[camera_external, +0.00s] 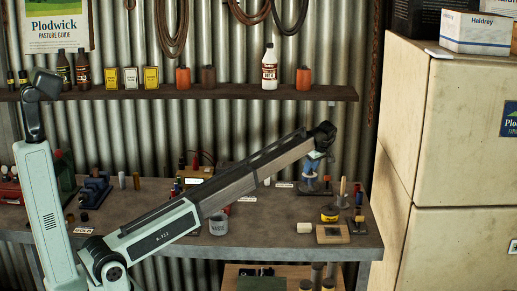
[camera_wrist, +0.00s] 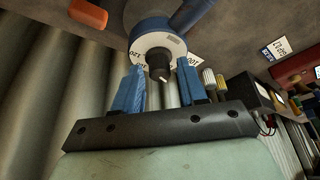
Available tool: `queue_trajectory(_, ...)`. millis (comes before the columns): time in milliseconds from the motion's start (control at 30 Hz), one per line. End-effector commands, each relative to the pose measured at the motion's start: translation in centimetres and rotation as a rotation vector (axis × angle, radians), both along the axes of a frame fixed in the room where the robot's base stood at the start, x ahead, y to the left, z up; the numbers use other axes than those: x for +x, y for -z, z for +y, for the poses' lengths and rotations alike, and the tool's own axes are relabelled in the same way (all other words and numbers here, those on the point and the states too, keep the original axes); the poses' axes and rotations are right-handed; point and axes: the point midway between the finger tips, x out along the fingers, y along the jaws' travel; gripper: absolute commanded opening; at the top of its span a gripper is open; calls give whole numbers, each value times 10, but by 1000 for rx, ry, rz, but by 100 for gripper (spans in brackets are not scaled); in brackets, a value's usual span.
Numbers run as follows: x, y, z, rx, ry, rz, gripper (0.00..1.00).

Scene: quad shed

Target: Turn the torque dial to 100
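The torque dial (camera_wrist: 158,43) shows at the top of the wrist view as a white ring on a blue body, with a black knob (camera_wrist: 158,66) projecting from its centre. The knob has a short pale mark on its end. Labels beside the ring read 100 (camera_wrist: 192,62) at right and apparently 120 (camera_wrist: 136,57) at left. My gripper (camera_wrist: 161,75) is open, with one blue finger on each side of the knob and gaps between. In the external view my gripper (camera_external: 315,162) is low over the right part of the bench; the dial is hard to make out there.
The bench (camera_external: 275,212) carries a grey mug (camera_external: 218,224), a yellow tape roll (camera_external: 329,213), a wooden block (camera_external: 332,234) and small tools. A shelf (camera_external: 225,93) with bottles and tins runs behind. Large cream cabinets (camera_external: 452,130) stand at right.

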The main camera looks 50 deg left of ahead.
Motion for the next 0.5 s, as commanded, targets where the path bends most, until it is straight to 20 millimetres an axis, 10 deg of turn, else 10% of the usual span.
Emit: queue_trajectory(500,0,0,0,0,0,0,0)
